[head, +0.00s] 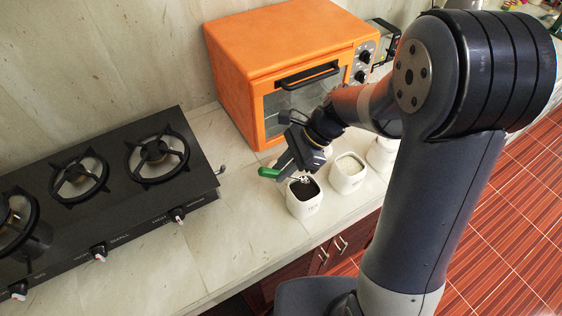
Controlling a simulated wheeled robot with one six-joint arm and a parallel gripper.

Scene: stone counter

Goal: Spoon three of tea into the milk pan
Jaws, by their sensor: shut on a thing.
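My gripper (287,164) is shut on a spoon by its green handle (268,173). The gripper is just above and left of a white square jar (305,207) of dark contents (303,189), which look like tea. The spoon's metal end is near the jar's mouth; I cannot tell whether it touches the contents or carries any.
A white jar with pale contents (348,174) and another white jar (382,153) stand in a row to the right. An orange oven (278,62) is close behind my gripper. The black stove (113,205) is left, with bare counter (235,225) between.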

